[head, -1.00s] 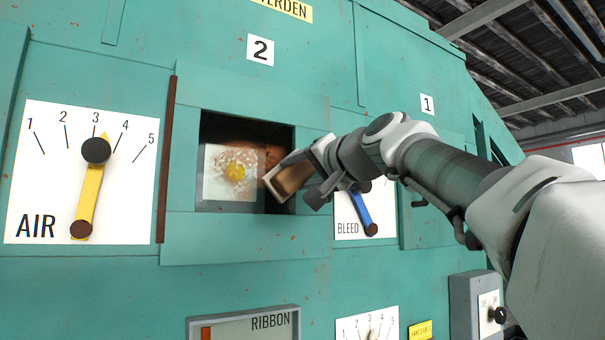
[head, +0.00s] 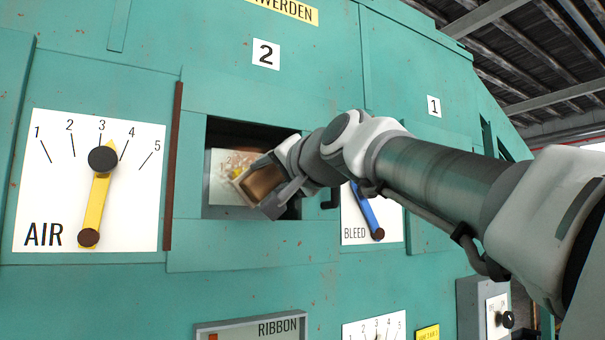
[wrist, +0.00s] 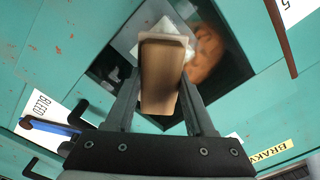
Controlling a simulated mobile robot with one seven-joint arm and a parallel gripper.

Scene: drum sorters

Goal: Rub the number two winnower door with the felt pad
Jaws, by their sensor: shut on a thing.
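The felt pad is a brown block with a pale edge (head: 262,182), and my gripper (head: 266,187) is shut on it. The number two winnower door looks like a pale, partly see-through pane (head: 221,182) in the dark square opening under the "2" label. Brownish and whitish smears show on its upper part; its right part is hidden behind the pad and gripper. The pad is in front of the pane; I cannot tell whether they touch.
The green machine wall surrounds the opening. An AIR dial with a yellow lever (head: 95,195) is at left, beyond a rusty strip (head: 173,165). A BLEED dial with a blue lever (head: 366,210) is just right, below my arm. A RIBBON box (head: 250,328) is below.

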